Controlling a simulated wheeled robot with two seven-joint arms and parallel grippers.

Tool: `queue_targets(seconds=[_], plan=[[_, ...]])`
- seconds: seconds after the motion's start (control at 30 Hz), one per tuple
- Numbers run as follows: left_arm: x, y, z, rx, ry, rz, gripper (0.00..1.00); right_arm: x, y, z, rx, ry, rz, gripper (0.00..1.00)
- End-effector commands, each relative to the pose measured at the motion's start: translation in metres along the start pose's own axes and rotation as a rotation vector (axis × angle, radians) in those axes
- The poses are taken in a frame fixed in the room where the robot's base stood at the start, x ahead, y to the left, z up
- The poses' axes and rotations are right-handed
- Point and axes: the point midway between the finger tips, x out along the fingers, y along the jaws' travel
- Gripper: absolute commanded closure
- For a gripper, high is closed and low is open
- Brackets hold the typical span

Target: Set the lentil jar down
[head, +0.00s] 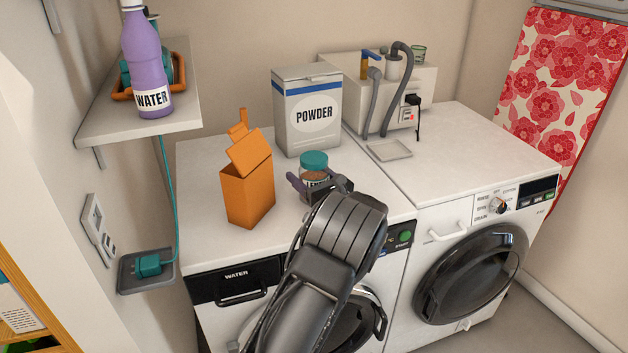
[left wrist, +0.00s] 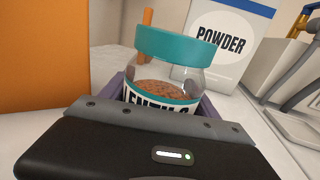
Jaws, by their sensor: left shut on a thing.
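The lentil jar (head: 313,165) is a clear jar with a teal lid, brown lentils and a white and black label. It is upright over the top of the left washing machine (head: 205,235), in front of the powder box. My left gripper (head: 318,185) is shut on it, with purple fingers on either side. In the left wrist view the jar (left wrist: 168,70) stands between the fingers, its lower part hidden by the gripper body. I cannot tell whether its base touches the machine top. My right gripper is in neither view.
An open orange carton (head: 248,190) stands left of the jar. The white powder box (head: 308,115) is behind it. The right machine's top holds a grey device with hoses (head: 385,90) and a small tray (head: 389,150). A shelf (head: 110,125) carries a purple water bottle (head: 147,60).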

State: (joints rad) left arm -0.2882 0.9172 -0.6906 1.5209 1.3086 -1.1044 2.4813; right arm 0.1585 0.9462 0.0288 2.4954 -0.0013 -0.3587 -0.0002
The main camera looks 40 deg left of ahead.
Motion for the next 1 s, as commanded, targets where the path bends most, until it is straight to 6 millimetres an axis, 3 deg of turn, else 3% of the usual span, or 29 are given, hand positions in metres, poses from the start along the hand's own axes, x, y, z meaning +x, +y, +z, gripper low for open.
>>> queue_targets(seconds=[0.6, 1.0], plan=[[0.0, 0.0, 0.0, 0.0, 0.0, 0.0, 0.98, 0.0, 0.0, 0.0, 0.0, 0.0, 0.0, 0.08], [0.0, 0.0, 0.013, -0.005, -0.003, 0.001, 0.99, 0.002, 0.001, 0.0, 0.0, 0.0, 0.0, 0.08]])
